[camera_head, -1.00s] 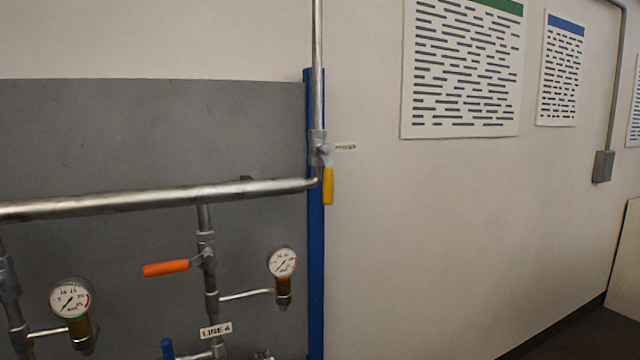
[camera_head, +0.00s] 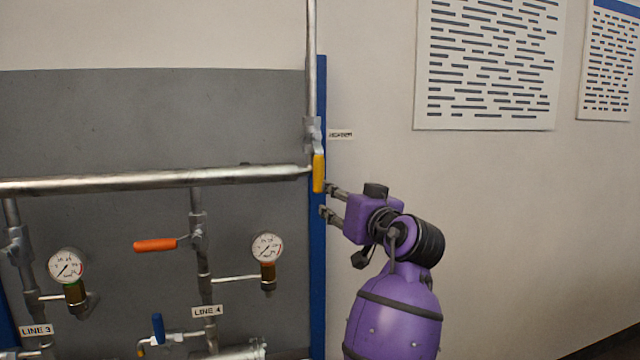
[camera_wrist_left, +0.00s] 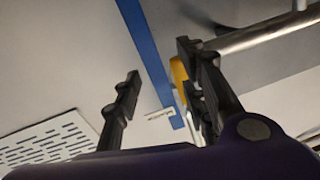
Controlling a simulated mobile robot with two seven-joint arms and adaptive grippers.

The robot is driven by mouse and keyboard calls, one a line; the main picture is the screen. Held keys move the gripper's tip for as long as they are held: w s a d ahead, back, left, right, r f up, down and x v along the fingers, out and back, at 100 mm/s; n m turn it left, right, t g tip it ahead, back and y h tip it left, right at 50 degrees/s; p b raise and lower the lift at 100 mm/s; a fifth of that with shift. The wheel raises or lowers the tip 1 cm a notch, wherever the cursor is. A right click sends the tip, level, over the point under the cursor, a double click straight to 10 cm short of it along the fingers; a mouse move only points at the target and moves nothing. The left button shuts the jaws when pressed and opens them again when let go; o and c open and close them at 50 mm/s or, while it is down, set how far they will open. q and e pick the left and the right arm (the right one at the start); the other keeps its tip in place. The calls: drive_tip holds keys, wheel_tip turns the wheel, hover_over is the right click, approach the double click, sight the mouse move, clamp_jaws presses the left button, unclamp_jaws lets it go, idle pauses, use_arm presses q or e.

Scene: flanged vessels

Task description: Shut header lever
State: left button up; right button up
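The yellow header lever (camera_head: 319,173) hangs straight down from its valve (camera_head: 313,134), in line with the vertical pipe. A small label, too blurred to read surely, is on the wall to its right. My purple left gripper (camera_head: 327,200) is just right of and below the lever's lower end, its fingers pointing left, apart and empty. In the left wrist view the left gripper (camera_wrist_left: 160,88) is open; the yellow lever (camera_wrist_left: 178,72) shows partly hidden behind the right-hand finger, not between the fingers. I cannot tell whether they touch. My right gripper is not in view.
A horizontal header pipe (camera_head: 150,181) crosses a grey panel (camera_head: 100,120) beside a blue post (camera_head: 318,270). Below are an orange lever (camera_head: 155,245), a blue lever (camera_head: 158,327) and gauges, including one at line 4 (camera_head: 267,247). The wall to the right is clear below the posters (camera_head: 487,70).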

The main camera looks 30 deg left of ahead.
sight(321, 170)
use_arm(q)
wheel_tip(321, 170, up, 6)
drive_tip(key=s+f+n+g, duration=0.1)
drive_tip(key=s+n, duration=0.1)
drive_tip(key=shift+y, duration=0.4)
drive_tip(key=x, duration=0.4)
drive_tip(key=p+x, duration=0.1)
drive_tip(key=x, duration=0.2)
drive_tip(key=shift+s+r, duration=0.1)
drive_tip(key=shift+r, duration=0.25)
drive_tip(key=shift+w+a+f, duration=0.15)
drive_tip(key=shift+w+a, duration=0.25)
drive_tip(key=shift+a, duration=0.15)
clamp_jaws()
